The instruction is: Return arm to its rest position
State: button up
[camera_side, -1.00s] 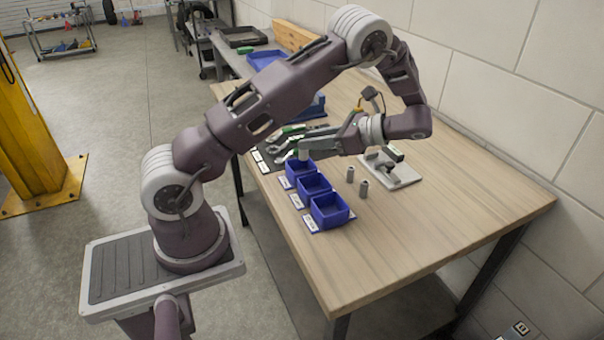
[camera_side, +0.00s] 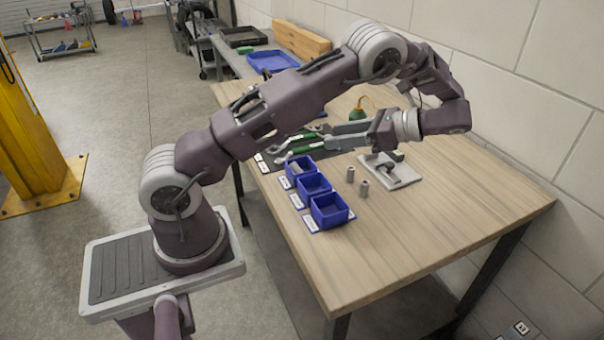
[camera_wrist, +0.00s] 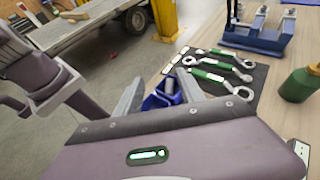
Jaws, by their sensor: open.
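My gripper (camera_side: 333,135) points left above the table in the side view, with its jaws apart and nothing between them. In the wrist view my gripper (camera_wrist: 160,90) shows two separated grey fingers. Three small blue bins stand in a row below; the far bin (camera_side: 300,172), middle bin (camera_side: 313,190) and near bin (camera_side: 330,217). A grey piece (camera_wrist: 169,86) shows in a blue bin in the wrist view, beyond the fingertips. Two grey cylinders, one (camera_side: 350,174) behind the other (camera_side: 364,188), stand upright right of the bins.
A pale fixture plate (camera_side: 403,177) sits under my wrist. Green-handled wrenches (camera_wrist: 215,75) lie on a dark mat (camera_wrist: 258,85). A green oil can (camera_wrist: 298,85) stands close by. A tiled wall (camera_side: 520,120) bounds the right side. The table's front (camera_side: 430,225) is clear.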

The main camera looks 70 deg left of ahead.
jog(key=s+d+r+n+t+h, duration=0.4)
jog(key=s+d+r+t+h, duration=0.3)
jog(key=s+r, duration=0.35)
jog(key=s+d+r+n+t+h, duration=0.1)
jog(key=s+d+n+t+h, duration=0.1)
jog(key=s+d+n+t, duration=0.3)
jog(key=s+d+t, duration=0.2)
jog(key=s+d, duration=0.2)
jog(key=s, duration=0.1)
jog(key=shift+d+t+h, duration=0.2)
jog(key=shift+t+h, duration=0.2)
